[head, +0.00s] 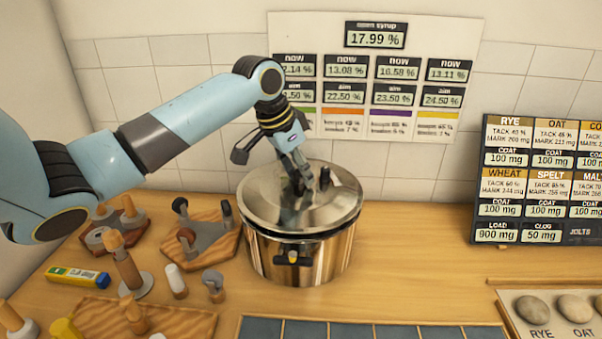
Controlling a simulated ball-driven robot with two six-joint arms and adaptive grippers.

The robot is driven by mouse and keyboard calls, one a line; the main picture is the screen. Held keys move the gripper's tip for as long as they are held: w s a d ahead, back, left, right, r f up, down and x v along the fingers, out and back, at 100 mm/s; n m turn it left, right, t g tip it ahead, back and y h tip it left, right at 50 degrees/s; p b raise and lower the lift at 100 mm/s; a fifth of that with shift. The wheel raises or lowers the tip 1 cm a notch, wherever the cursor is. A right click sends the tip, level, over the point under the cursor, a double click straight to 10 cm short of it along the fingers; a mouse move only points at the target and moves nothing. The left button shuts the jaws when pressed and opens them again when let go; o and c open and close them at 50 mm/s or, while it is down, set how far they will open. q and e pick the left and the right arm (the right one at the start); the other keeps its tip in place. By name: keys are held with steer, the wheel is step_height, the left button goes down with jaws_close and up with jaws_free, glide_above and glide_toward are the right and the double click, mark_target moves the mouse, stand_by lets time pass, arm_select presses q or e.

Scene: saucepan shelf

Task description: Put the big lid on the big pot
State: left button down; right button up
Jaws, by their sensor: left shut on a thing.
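The big pot (298,262) is a shiny steel pot with a dark and brass handle on its front, standing on the wooden counter. The big lid (265,208), a round steel disc, lies over the pot's mouth and covers it. A dark band shows under the lid's front edge; I cannot tell whether the lid rests fully on the rim or sits slightly above it. My left gripper (312,188) reaches down from above and is shut at the middle of the lid, on its knob, which the fingers mostly hide. My right gripper is out of view.
Left of the pot are wooden boards (205,240) with small fittings, a wooden peg stand (128,265), small weights and a yellow-blue marker (78,277). Dark tiles (365,330) lie in front. A tray of stones (535,307) is at right. The counter right of the pot is clear.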

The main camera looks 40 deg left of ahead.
mark_target(284, 190)
arm_select(q)
steer(key=shift+f, duration=0.95)
steer(key=c, duration=1)
jaws_free()
steer(key=shift+v, duration=6.15)
